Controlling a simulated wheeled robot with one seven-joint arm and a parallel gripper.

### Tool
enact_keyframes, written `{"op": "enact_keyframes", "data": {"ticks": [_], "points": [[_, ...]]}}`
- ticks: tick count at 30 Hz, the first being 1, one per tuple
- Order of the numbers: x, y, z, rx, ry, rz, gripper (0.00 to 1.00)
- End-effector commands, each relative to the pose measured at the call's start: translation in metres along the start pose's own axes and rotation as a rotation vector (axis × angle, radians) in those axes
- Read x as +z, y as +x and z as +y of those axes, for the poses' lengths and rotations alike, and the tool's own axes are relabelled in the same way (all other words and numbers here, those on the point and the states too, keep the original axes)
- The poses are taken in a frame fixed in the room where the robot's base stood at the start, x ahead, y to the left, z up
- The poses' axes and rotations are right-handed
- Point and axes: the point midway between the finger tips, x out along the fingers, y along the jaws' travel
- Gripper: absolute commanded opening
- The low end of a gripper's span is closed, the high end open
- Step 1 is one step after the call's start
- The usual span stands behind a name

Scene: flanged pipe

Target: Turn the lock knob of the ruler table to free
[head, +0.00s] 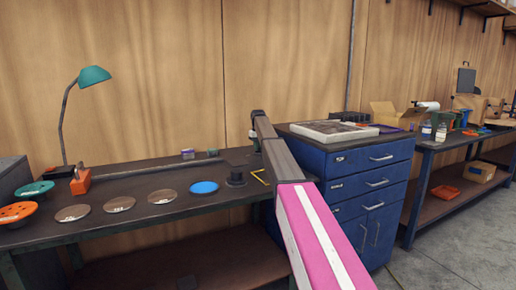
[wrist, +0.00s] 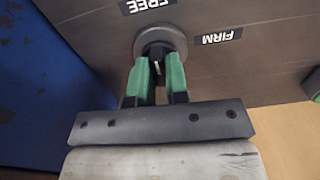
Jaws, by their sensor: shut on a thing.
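In the wrist view the lock knob has a round grey base (wrist: 160,40) on the dark table surface (wrist: 85,22). A "FREE" label (wrist: 147,5) sits just above the base and a "FIRM" label (wrist: 217,37) to its right; both read upside down. My gripper (wrist: 157,68) has green fingers and is shut on the knob's grip, one finger on each side. The fingers hide most of the grip, so I cannot tell which label it points to. In the head view my pink and grey arm reaches towards the bench's right end; the knob and fingers cannot be made out there.
The dark bench (head: 130,175) carries several discs, including a blue one (head: 204,187), a green lamp (head: 93,76) and an orange block (head: 80,182). A blue drawer cabinet (head: 345,185) stands close to its right end. A wooden wall (head: 160,80) rises behind.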

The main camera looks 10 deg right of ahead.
Motion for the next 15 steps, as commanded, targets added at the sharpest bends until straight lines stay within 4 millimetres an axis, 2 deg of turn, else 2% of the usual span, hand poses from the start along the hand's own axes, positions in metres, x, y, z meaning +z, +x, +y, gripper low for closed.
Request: {"op": "enact_keyframes", "data": {"ticks": [15], "points": [[-0.0006,-0.0012,0.0002,0.001,-0.064,0.001,0.00]]}}
